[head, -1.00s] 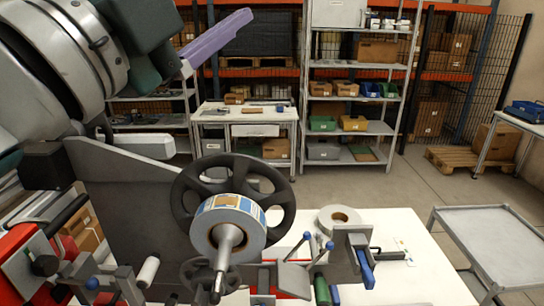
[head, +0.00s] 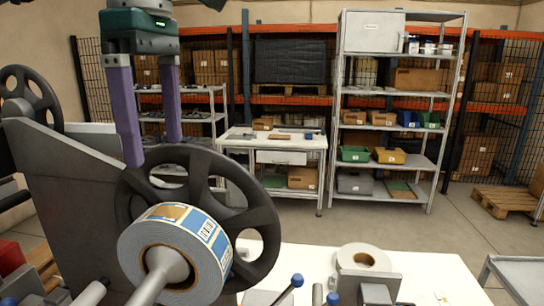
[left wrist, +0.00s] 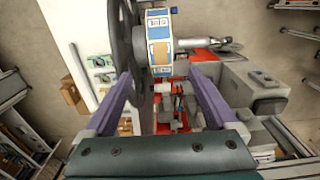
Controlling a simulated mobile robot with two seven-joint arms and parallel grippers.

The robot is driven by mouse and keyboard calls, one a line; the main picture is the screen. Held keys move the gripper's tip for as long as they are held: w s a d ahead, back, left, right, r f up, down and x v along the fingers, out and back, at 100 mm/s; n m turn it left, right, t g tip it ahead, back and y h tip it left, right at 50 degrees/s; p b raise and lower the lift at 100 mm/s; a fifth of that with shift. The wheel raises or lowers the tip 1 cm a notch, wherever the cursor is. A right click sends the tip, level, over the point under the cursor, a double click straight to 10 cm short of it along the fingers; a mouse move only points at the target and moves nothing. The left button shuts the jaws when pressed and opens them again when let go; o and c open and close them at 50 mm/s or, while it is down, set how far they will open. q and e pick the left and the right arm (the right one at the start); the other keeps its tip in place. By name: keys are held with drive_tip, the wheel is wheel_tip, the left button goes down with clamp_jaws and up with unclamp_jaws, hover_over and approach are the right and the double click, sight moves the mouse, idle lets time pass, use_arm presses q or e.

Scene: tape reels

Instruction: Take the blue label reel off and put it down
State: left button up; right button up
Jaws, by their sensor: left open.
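The blue label reel (head: 176,252) is a grey-white roll with a blue, white and tan printed band. It sits on a metal spindle (head: 160,278) in front of a black spoked wheel (head: 240,200). My left gripper (head: 153,150) is above and behind the reel, pointing down, with its two purple fingers apart and nothing between them. In the left wrist view the reel (left wrist: 159,42) shows beyond the fingertips (left wrist: 160,82), beside the dark wheel (left wrist: 126,45). I see no contact with the reel. My right gripper is not in view.
A white-topped table (head: 430,275) carries a plain white reel (head: 363,258) right of the machine. The machine's grey plate (head: 75,210) stands at the left. Shelves (head: 390,130) and a workbench (head: 275,145) are farther back. A grey cart (head: 518,275) is at the right edge.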

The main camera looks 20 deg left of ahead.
sight(168, 211)
use_arm(q)
wheel_tip(168, 211, down, 8)
drive_tip(key=p, duration=0.3)
drive_tip(key=shift+s+p, duration=0.1)
drive_tip(key=shift+p, duration=0.2)
drive_tip(key=shift+f, duration=0.6)
clamp_jaws()
drive_tip(key=shift+d, duration=0.1)
